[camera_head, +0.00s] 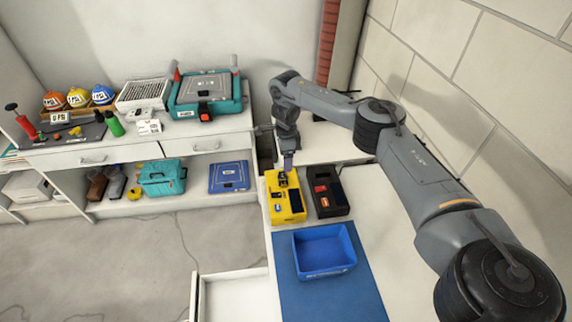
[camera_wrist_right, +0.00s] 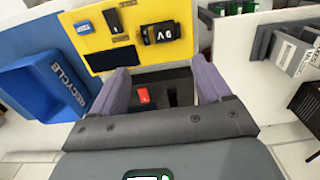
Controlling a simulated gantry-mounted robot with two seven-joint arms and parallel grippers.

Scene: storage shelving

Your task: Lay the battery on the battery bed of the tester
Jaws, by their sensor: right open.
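The yellow tester (camera_head: 287,208) stands on the bench at the centre of the head view. It fills the top of the right wrist view (camera_wrist_right: 92,40). A dark block marked 9V (camera_wrist_right: 157,42), which looks like the battery, lies on the tester's right part in that view. A dark shape (camera_head: 282,180) shows at the tester's far end in the head view. My right gripper (camera_head: 288,164) is above this far end in the head view. In the wrist view its fingers (camera_wrist_right: 163,82) are apart with nothing held between them. My left gripper is out of view.
A black device with a red part (camera_head: 328,192) stands just right of the tester; it also shows between my fingers (camera_wrist_right: 172,92). A blue recycle bin (camera_head: 324,268) stands on the blue mat (camera_head: 300,300) in front. Shelving (camera_head: 120,150) with tools stands at the left.

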